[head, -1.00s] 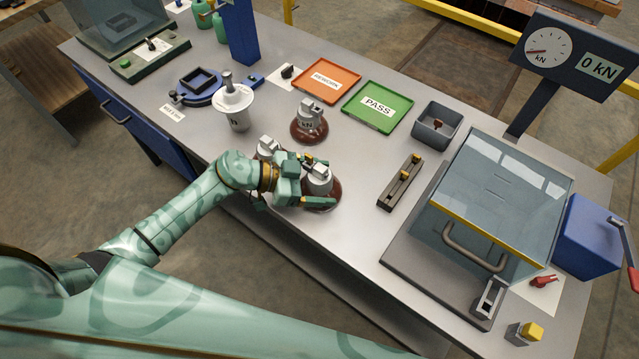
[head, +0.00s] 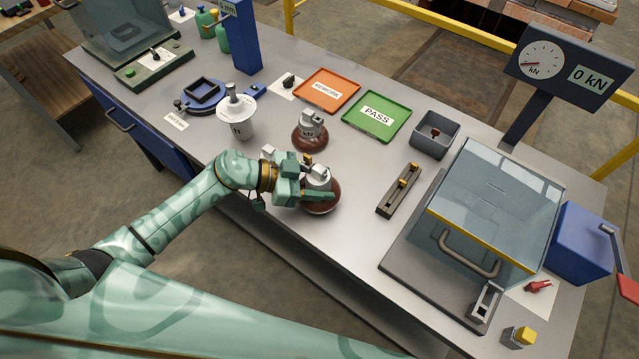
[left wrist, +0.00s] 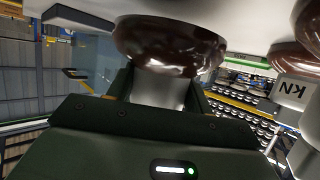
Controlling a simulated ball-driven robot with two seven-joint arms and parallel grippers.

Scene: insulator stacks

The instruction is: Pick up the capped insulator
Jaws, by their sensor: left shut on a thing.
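The capped insulator has a brown glazed disc (head: 322,208) and a grey metal cap (head: 318,174), and stands upright near the front of the bench. My left gripper (head: 318,186) is shut on its cap. In the left wrist view, the grey cap (left wrist: 160,90) sits between the fingers with the brown disc (left wrist: 170,45) beyond it. I cannot tell whether the disc touches the bench. A second brown insulator (head: 310,134) with a grey cap marked kN stands behind it. A grey part (head: 268,153) shows behind my gripper, mostly hidden. My right gripper is out of view.
The orange REWORK tray (head: 345,105) and green PASS tray (head: 390,134) lie behind. A slotted dark bar (head: 390,202), grey bin (head: 452,140) and clear-lidded press box (head: 500,200) are to the right.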

